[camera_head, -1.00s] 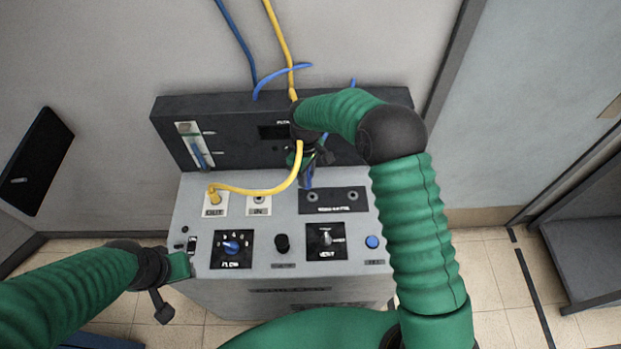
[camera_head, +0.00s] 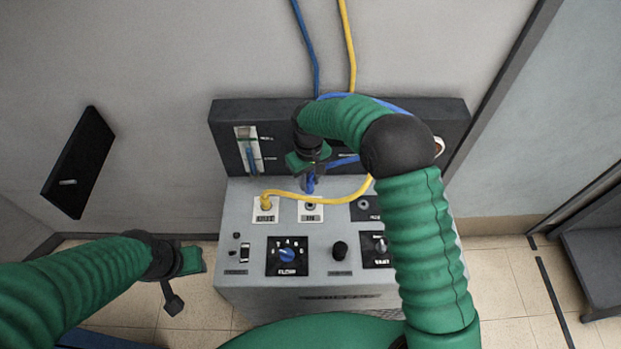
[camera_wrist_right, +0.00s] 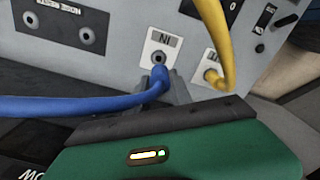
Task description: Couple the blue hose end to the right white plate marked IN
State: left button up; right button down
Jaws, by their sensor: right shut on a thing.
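My right gripper (camera_head: 311,176) is shut on the blue hose end (camera_head: 311,186), which points down just above the white IN plate (camera_head: 311,217). In the right wrist view the blue hose end (camera_wrist_right: 160,74) sits between the grey jaws, close to the round port of the IN plate (camera_wrist_right: 160,40). The port's opening still shows, and the hose end looks apart from it. My left gripper (camera_head: 190,261) hangs left of the console, away from the plates; its jaws are not clear.
The yellow hose (camera_head: 320,197) is fixed to the left white plate (camera_head: 265,215) and arches right past the IN plate. The grey console (camera_head: 235,206) bears a flow dial (camera_head: 287,256) and black knob (camera_head: 340,250). A black panel (camera_head: 225,140) stands behind.

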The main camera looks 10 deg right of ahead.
aim_at(310, 189)
jog(key=shift+f, duration=0.25)
jog(key=shift+s+f+b, duration=0.1)
jog(key=shift+f+b, duration=0.2)
jog(key=shift+b, duration=0.15)
jog(key=f+b, duration=0.2)
jog(key=f, duration=0.1)
jog(key=shift+d+f+b, duration=0.3)
jog(key=shift+d+b, duration=0.05)
jog(key=shift+b, duration=0.05)
jog(key=shift+r, duration=0.15)
jog(key=shift+a+r, duration=0.1)
jog(key=shift+a, duration=0.1)
jog(key=shift+s+a+p, duration=0.1)
jog(key=shift+a+p, duration=0.05)
jog(key=shift+p, duration=0.25)
jog(key=shift+d, duration=0.2)
